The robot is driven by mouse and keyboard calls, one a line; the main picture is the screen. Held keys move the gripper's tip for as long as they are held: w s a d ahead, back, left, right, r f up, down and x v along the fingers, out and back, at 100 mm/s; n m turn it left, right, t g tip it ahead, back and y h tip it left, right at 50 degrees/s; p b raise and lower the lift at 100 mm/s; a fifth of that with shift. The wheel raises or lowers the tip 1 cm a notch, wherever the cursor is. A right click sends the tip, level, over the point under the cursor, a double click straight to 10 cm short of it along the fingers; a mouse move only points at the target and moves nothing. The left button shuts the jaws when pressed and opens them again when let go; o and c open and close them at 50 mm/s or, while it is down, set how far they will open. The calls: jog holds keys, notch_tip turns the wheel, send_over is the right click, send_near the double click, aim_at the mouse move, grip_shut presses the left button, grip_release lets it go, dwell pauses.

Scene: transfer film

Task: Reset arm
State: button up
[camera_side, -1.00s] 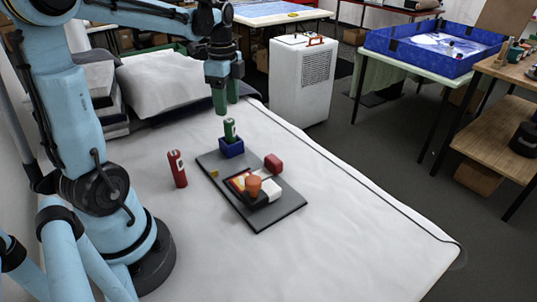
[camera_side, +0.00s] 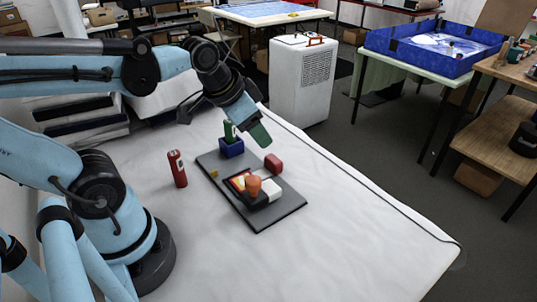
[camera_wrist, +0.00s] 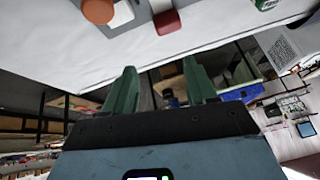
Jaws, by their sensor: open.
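My gripper (camera_side: 257,132) hangs in the air above the far end of the dark tray, near the blue holder in the side view. In the wrist view my gripper (camera_wrist: 160,90) shows two green fingers spread apart with nothing between them. A green cylinder (camera_side: 229,130) stands in the blue holder (camera_side: 231,148) on the dark tray (camera_side: 285,211). A red cylinder (camera_side: 177,168) stands upright on the white cloth left of the tray. An orange round object (camera_side: 253,185) sits on the tray beside a white block (camera_side: 271,190). A red block (camera_side: 273,164) lies at the tray's right edge.
The white-covered table (camera_side: 350,230) is clear to the right and front of the tray. A white wheeled cabinet (camera_side: 302,80) stands behind the table. A green table with a blue bin (camera_side: 425,62) and a wooden shelf (camera_side: 500,110) stand at the right.

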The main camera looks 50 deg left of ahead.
jog(key=shift+s+d+f+n+t, duration=0.2)
jog(key=shift+d+f+n+t, duration=0.1)
jog(key=shift+d+n, duration=0.25)
jog(key=shift+s+d+f+n+t, duration=0.2)
jog(key=shift+d+n+t, duration=0.15)
jog(key=shift+d, duration=0.3)
